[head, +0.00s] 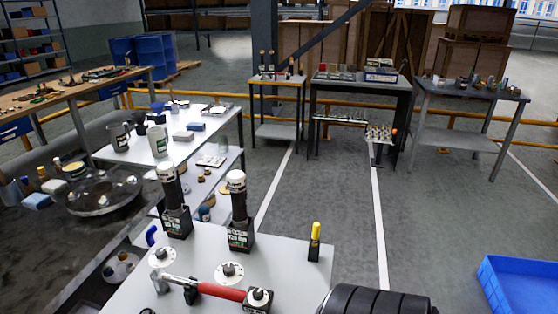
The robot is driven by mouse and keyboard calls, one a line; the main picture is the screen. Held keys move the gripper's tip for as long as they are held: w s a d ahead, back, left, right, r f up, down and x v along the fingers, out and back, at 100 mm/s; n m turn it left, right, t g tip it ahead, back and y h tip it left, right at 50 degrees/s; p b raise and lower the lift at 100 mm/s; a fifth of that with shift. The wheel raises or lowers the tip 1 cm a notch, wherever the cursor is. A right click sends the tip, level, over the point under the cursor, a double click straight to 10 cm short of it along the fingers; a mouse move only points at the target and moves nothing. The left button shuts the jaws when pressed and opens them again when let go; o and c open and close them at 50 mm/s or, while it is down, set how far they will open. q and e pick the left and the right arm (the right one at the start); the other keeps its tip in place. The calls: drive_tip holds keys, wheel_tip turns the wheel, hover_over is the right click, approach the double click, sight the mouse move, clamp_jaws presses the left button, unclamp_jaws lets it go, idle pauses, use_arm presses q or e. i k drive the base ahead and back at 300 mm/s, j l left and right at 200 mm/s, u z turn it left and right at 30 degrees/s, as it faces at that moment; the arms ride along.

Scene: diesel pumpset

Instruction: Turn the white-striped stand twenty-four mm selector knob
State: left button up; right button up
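Two black stands with upright dark cylinders and white tops are on the near white table: a left stand (174,212) and a right stand (240,225). Both carry small labels that are too small to read surely. A small black block with a round pale top (258,299) is at the table's front, by the red handle's end. I cannot tell which of these, if any, is the white-striped stand's twenty-four mm selector knob. No white stripe shows clearly. Neither of my grippers is in view.
A red-handled hammer (215,291) and pale round discs (229,271) lie on the near white table (285,250). A yellow-capped marker (314,241) stands at its right. A blue crate (520,284) is on the floor, right.

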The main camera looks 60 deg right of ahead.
sight(228, 269)
drive_tip(key=z, duration=1.65)
